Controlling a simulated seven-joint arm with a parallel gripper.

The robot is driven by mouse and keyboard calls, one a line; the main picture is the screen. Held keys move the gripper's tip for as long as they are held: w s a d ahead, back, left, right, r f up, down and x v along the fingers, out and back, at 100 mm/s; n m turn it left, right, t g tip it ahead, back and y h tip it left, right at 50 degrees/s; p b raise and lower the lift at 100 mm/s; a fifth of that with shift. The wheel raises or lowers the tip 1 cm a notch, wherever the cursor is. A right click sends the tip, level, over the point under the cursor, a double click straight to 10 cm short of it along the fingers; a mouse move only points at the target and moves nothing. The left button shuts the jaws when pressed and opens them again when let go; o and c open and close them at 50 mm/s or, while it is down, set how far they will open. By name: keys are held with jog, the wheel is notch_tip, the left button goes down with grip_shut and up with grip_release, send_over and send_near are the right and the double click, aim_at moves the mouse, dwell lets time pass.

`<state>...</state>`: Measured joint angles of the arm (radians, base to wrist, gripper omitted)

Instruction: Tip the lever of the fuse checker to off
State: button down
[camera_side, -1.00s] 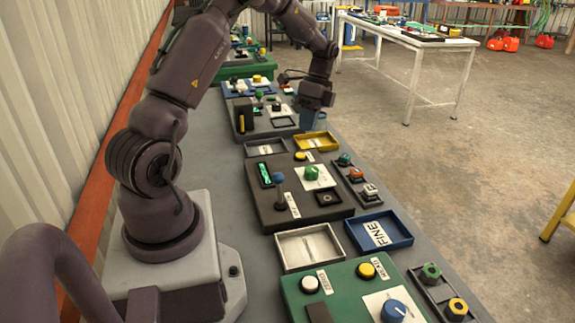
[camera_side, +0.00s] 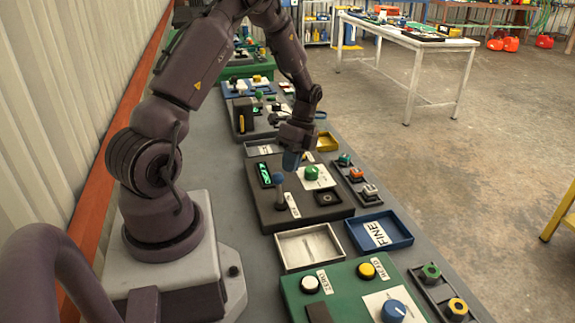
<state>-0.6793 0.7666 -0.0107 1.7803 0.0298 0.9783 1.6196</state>
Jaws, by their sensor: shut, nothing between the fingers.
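My gripper (camera_side: 291,160) points down over the far part of the box, just behind and right of the blue ball. It is shut and empty. I cannot tell whether it touches the lever.
A white tray (camera_side: 283,263) and a blue tray marked FINE (camera_side: 352,235) lie in front of the box. A green box (camera_side: 345,280) stands nearer. A yellow tray (camera_side: 334,142) lies behind.

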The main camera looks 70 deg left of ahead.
jog(key=shift+s+d, duration=0.4)
jog(key=shift+s, duration=0.2)
jog(key=shift+d+r+y, duration=0.2)
jog(key=shift+d+y, duration=0.1)
jog(key=shift+y, duration=0.1)
jog(key=shift+d+r+y, duration=0.1)
jog(key=shift+d+y, duration=0.15)
jog(key=shift+y, duration=0.05)
jog(key=shift+d+r+y, duration=0.15)
jog(key=shift+d+y, duration=0.35)
jog(key=shift+d+r+n+y, duration=0.15)
jog(key=shift+d+n+y, duration=0.15)
jog(key=shift+d+y, duration=0.6)
jog(key=shift+d, duration=1.5)
jog(key=shift+f, duration=0.2)
